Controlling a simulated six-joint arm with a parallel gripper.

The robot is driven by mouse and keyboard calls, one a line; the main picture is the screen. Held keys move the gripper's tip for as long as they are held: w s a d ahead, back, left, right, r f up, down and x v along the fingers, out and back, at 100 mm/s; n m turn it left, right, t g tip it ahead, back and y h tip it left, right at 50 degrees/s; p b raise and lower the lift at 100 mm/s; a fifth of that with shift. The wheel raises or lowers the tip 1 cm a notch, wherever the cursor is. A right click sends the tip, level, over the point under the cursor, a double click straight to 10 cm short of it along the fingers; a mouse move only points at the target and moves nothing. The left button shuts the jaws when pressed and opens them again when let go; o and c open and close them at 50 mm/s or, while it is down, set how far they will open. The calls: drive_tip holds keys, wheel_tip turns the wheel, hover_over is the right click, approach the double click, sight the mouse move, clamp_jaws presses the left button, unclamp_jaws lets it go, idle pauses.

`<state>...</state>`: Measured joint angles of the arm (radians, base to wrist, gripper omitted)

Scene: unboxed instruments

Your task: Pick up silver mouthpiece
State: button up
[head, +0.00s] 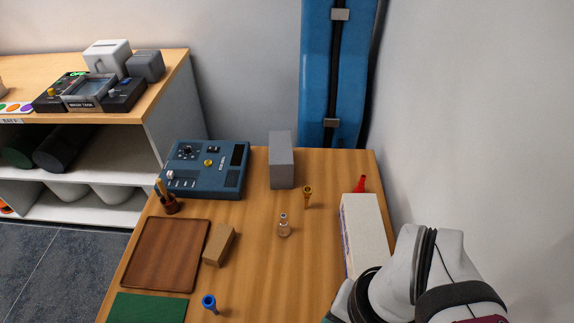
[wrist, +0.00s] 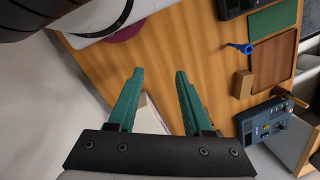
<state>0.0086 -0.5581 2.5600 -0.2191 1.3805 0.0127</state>
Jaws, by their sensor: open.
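The silver mouthpiece (head: 284,226) stands on the wooden table in the head view, right of the tan block and nearer than the gold mouthpiece. I cannot make it out in the wrist view. My gripper (wrist: 159,72) shows in the wrist view with its two teal fingers apart and nothing between the tips. Bare table and a pale box lie beyond the fingers. In the head view my arm is at the lower right, well to the right of the silver mouthpiece.
A gold mouthpiece (head: 307,194) and grey block (head: 281,160) stand behind. A long white box (head: 363,235) with a red mouthpiece (head: 359,185) is at right. A tan block (head: 219,245), brown tray (head: 137,257), blue mouthpiece (head: 209,303) and blue device (head: 208,170) are at left.

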drive_tip(key=shift+o, duration=0.3)
drive_tip(key=m+t+h, duration=0.3)
drive_tip(key=t+h, duration=0.7)
drive_tip(key=h, duration=0.1)
hover_over(290, 227)
drive_tip(key=s+a, duration=0.9)
wheel_tip(290, 227, down, 12)
drive_tip(key=f, duration=0.1)
drive_tip(key=x, duration=1.4)
drive_tip(key=shift+w+f, duration=0.15)
drive_tip(key=shift+f, duration=0.05)
drive_tip(key=shift+w+d+f, duration=0.15)
drive_tip(key=shift+w+d, duration=0.1)
drive_tip(key=shift+w, duration=0.05)
clamp_jaws()
